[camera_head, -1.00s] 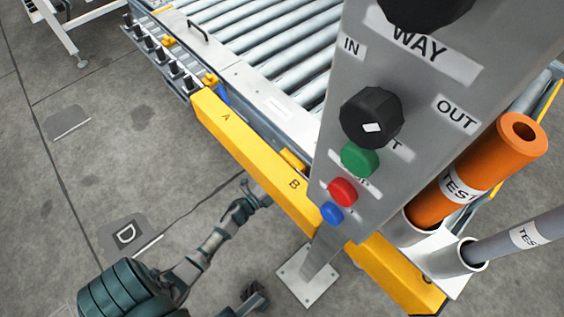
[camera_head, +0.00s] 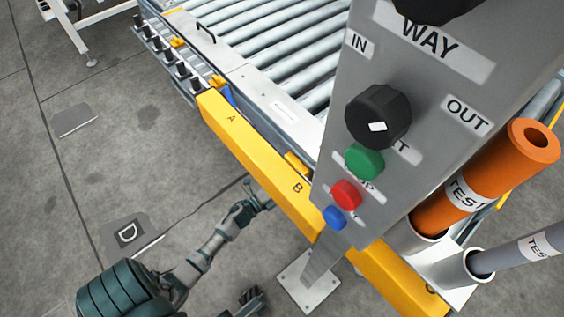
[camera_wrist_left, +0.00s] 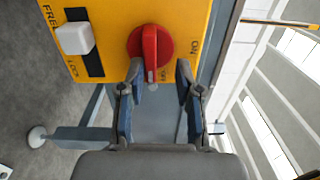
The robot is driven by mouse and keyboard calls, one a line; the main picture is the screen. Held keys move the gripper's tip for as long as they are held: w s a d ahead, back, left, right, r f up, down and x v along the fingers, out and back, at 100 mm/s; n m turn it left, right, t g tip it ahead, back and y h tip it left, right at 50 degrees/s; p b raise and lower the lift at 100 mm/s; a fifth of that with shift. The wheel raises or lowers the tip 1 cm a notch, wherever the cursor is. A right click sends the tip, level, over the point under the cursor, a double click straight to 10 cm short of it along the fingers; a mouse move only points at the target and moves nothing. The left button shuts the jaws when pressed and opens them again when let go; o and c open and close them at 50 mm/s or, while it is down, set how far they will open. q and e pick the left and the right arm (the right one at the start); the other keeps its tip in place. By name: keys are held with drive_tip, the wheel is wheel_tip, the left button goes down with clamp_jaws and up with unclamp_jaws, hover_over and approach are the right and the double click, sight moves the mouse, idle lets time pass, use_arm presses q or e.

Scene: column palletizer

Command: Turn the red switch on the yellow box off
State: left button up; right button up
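The red switch (camera_wrist_left: 150,52) is a round rotary knob on the yellow box (camera_wrist_left: 110,14) in the left wrist view. A pale mark shows at the knob's lower edge, and the label ON is printed to its right. My left gripper (camera_wrist_left: 160,75) is open, with its two fingertips at the knob's lower edge and a gap between them; I cannot tell whether they touch it. In the head view my left gripper (camera_head: 262,197) is beside the yellow beam lettered A and B (camera_head: 262,160), and the red switch is hidden. My right gripper (camera_head: 250,301) is low in the head view, its fingers unclear.
A white lever block (camera_wrist_left: 75,38) labelled FREE and LOCK is left of the switch. A grey control panel (camera_head: 415,95) with a black knob and green, red and blue buttons stands close on the right. Orange (camera_head: 490,180) and grey tubes stand beside it. The roller conveyor (camera_head: 270,45) is behind.

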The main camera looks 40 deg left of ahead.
use_arm(q)
drive_tip(key=shift+f, duration=0.3)
drive_tip(key=s, duration=1.2)
drive_tip(key=shift+a+r, duration=0.25)
drive_tip(key=shift+a, duration=0.1)
